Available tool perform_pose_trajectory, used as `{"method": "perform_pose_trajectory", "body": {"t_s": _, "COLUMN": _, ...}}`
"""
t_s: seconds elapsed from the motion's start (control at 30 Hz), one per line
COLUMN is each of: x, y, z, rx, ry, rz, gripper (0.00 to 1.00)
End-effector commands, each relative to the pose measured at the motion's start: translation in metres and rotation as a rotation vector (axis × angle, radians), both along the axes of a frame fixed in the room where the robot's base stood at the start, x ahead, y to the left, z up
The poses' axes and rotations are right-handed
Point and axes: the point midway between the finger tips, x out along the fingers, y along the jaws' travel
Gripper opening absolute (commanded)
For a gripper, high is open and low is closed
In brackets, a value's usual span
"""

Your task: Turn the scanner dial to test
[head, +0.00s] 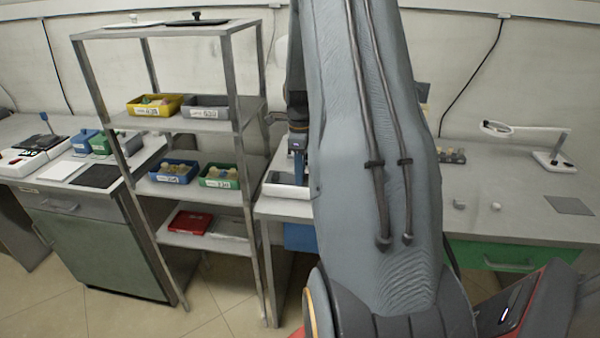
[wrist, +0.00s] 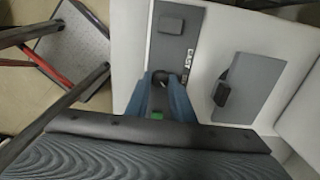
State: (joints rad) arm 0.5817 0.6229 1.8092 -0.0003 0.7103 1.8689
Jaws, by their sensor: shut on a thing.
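In the wrist view, my gripper (wrist: 166,82) points at a pale machine body with a dark grey panel (wrist: 172,45). Its two blue fingers are shut on a small dark round knob, which looks like the scanner dial (wrist: 163,78). The fingers cover its sides, and I cannot tell which mark it points to. White lettering on the panel is only partly readable. In the head view, my gripper (head: 298,148) is a small blue shape beside my large grey arm, above a white casing (head: 286,186). My arm hides most of the scanner there.
A grey flap with a dark handle (wrist: 222,93) is right of the panel. A metal rack (head: 165,130) holding yellow, grey, blue and green bins stands close on the left. A magnifier lamp (head: 545,150) stands on the right bench. Floor shows in front of the rack.

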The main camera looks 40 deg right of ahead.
Motion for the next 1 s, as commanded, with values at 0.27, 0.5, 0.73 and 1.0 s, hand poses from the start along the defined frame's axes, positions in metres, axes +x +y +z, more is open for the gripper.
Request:
{"method": "perform_pose_trajectory", "body": {"t_s": 0.27, "x": 0.001, "y": -0.001, "z": 0.001, "rx": -0.002, "ry": -0.003, "rz": 0.000, "gripper": 0.40}}
{"method": "perform_pose_trajectory", "body": {"t_s": 0.5, "x": 0.001, "y": -0.001, "z": 0.002, "rx": -0.001, "ry": -0.002, "rz": 0.000, "gripper": 0.40}}
{"method": "perform_pose_trajectory", "body": {"t_s": 0.73, "x": 0.002, "y": -0.001, "z": 0.029, "rx": -0.003, "ry": -0.005, "rz": 0.000, "gripper": 0.40}}
{"method": "perform_pose_trajectory", "body": {"t_s": 1.0, "x": 0.001, "y": -0.001, "z": 0.069, "rx": -0.002, "ry": -0.003, "rz": -0.001, "gripper": 0.40}}
